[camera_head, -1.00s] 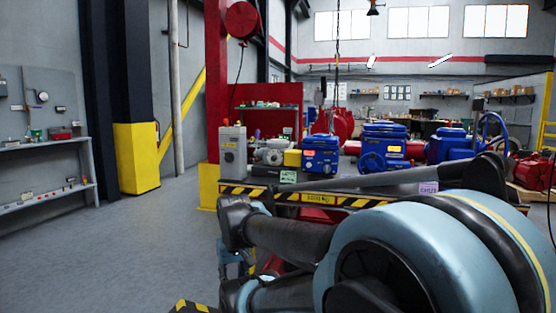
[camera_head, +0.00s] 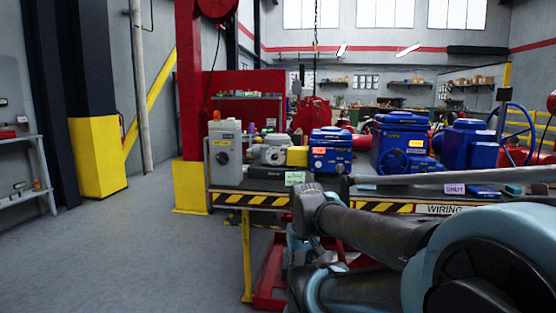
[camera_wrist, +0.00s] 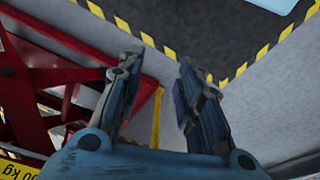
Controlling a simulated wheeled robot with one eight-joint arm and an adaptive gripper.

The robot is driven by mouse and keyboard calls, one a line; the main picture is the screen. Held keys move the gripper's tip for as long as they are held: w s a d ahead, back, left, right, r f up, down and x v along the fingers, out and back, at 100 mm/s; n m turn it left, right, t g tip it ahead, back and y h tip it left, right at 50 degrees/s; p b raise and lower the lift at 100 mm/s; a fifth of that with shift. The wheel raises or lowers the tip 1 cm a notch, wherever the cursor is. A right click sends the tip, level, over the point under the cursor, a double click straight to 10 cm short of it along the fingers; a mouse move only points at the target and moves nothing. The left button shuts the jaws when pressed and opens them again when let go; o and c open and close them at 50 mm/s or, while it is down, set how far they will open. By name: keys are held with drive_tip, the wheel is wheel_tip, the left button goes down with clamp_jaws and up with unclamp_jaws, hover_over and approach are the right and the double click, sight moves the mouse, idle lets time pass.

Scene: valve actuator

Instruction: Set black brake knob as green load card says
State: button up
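I cannot tell whether this is the black brake knob. My gripper (camera_wrist: 160,65) is open and empty in the wrist view, above the floor beside a red frame. None of the bench-top items shows in that view.
Blue valve actuators (camera_head: 330,150) stand along the bench to the right. A purple-white card (camera_head: 454,189) lies at the front edge. A red lifting frame (camera_wrist: 60,80) is left in the wrist view. Open floor (camera_head: 130,250) lies left of the bench.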

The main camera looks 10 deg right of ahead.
drive_tip(key=o, duration=0.4)
drive_tip(key=shift+s+r, duration=0.15)
drive_tip(key=shift+s, duration=0.05)
drive_tip(key=shift+c, duration=0.2)
wheel_tip(320, 180, up, 26)
drive_tip(key=n+t+h, duration=0.2)
drive_tip(key=t+h, duration=0.6)
drive_tip(key=t, duration=0.2)
hover_over(273, 157)
drive_tip(key=s+a, duration=1)
drive_tip(key=s, duration=0.4)
drive_tip(key=x, duration=1.7)
drive_tip(key=shift+s+d, duration=0.2)
drive_tip(key=shift+d, duration=0.1)
